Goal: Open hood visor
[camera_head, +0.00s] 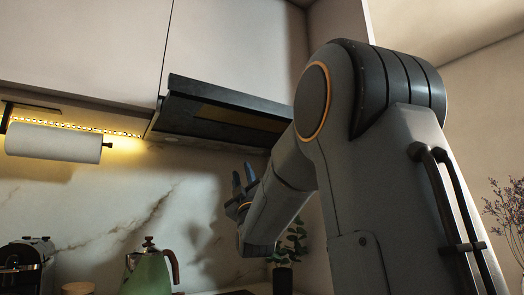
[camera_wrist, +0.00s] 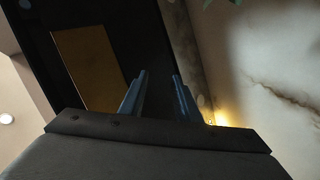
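The range hood (camera_head: 190,127) is dark and hangs below the white wall cabinets, at the upper middle of the head view. Its visor (camera_head: 235,98) is the dark front strip, slanting down to the right; how far it stands open I cannot tell. My gripper (camera_head: 243,175) is below the hood, in front of the marble wall, with its fingers pointing up and apart from the visor. In the wrist view, the two fingers (camera_wrist: 159,80) are spread with nothing between them. The dark hood with a brownish panel (camera_wrist: 86,67) lies beyond them. My arm hides the hood's right end.
A paper towel roll (camera_head: 55,142) hangs under the cabinet at the left. A green kettle (camera_head: 147,275), a coffee machine (camera_head: 27,265) and a potted plant (camera_head: 284,277) stand along the counter below. Open air lies between my gripper and the hood.

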